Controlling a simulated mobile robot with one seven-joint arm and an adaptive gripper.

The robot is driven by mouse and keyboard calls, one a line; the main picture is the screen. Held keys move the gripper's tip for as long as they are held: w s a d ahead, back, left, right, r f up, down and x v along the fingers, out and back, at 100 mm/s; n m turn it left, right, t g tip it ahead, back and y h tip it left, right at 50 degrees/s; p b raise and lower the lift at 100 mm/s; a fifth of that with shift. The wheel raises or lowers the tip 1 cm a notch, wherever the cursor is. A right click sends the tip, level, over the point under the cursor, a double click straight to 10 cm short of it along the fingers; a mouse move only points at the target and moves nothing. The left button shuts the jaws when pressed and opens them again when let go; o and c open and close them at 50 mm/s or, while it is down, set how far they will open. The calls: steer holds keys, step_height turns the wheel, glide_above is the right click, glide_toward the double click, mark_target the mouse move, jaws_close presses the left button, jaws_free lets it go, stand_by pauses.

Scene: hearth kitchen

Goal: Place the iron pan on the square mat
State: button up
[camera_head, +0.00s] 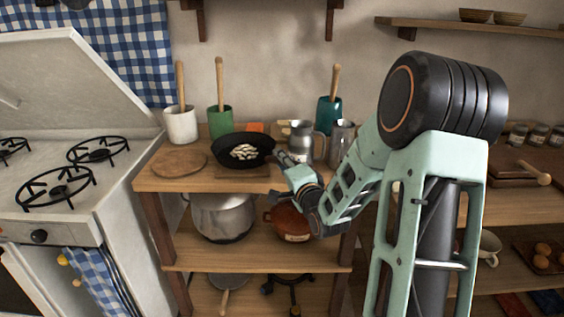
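The black iron pan (228,156) is in the head view on the upper shelf of the wooden rack, left of my arm. Pale pieces lie in it. A brown square mat (242,173) shows under the pan's near edge; whether the pan touches it or is held just above it I cannot tell. My gripper (279,160) is at the pan's right side, where a handle would be. The handle is hidden by the gripper, and I cannot make out whether the fingers are closed on it.
A round wooden board (179,162) lies left of the pan. Behind stand a white crock (181,126), a green crock (220,124) and a metal jug (301,142). A stove (70,180) is at the left. Pots fill the shelf below.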

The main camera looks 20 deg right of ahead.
steer(key=shift+o, duration=0.6)
steer(key=shift+s+r, duration=0.1)
steer(key=s+b, duration=0.6)
steer(key=s, duration=0.5)
steer(key=shift+s+d+r+b, duration=0.15)
steer(key=shift+s+d+b, duration=0.05)
steer(key=shift+s+b, duration=0.2)
